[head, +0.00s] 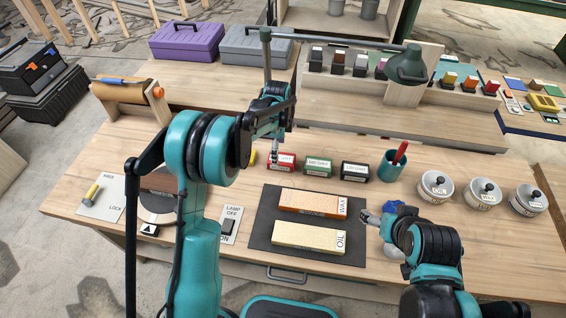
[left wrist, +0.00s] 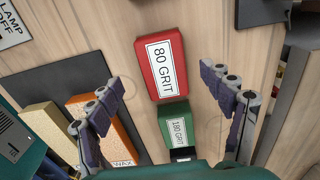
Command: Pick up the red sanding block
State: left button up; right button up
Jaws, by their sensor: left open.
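The red sanding block (head: 288,168), labelled 80 GRIT, lies on the wooden bench at the left end of a row of blocks. In the left wrist view the red block (left wrist: 174,88) lies between and beyond the spread fingers. My left gripper (left wrist: 161,77) is open, with nothing between its fingers. In the head view my left gripper (head: 275,155) hangs over the red block and covers part of its left side. My right gripper (head: 366,216) is low over the bench, right of the dark mat; its jaws are too small to read.
A green 180 GRIT block (head: 318,167) and a black block (head: 355,171) lie right of the red one. A teal cup (head: 390,168) stands farther right, then several lidded tins (head: 435,187). The dark mat (head: 262,222) in front holds WAX and OIL bars.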

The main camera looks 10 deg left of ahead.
aim_at(282, 158)
pick_arm(q)
jog(key=f, duration=0.1)
jog(key=f+b, duration=0.1)
jog(key=f, duration=0.1)
jog(key=d+f+b, duration=0.1)
jog(key=f, duration=0.1)
jog(key=shift+w+f, duration=0.25)
jog(key=shift+r, duration=0.1)
jog(key=shift+c, duration=0.6)
jog(key=c, duration=1.3)
jog(key=shift+r, duration=0.5)
jog(key=shift+c, duration=0.2)
jog(key=r+p, duration=0.1)
jog(key=r, duration=0.1)
jog(key=d+r+p, duration=0.1)
jog(key=r, duration=0.1)
jog(key=shift+s, duration=0.2)
jog(key=s+d+r+p, duration=0.2)
jog(key=d+r, duration=0.4)
jog(key=d, duration=0.4)
jog(key=shift+s+p, duration=0.35)
jog(key=shift+s, duration=0.45)
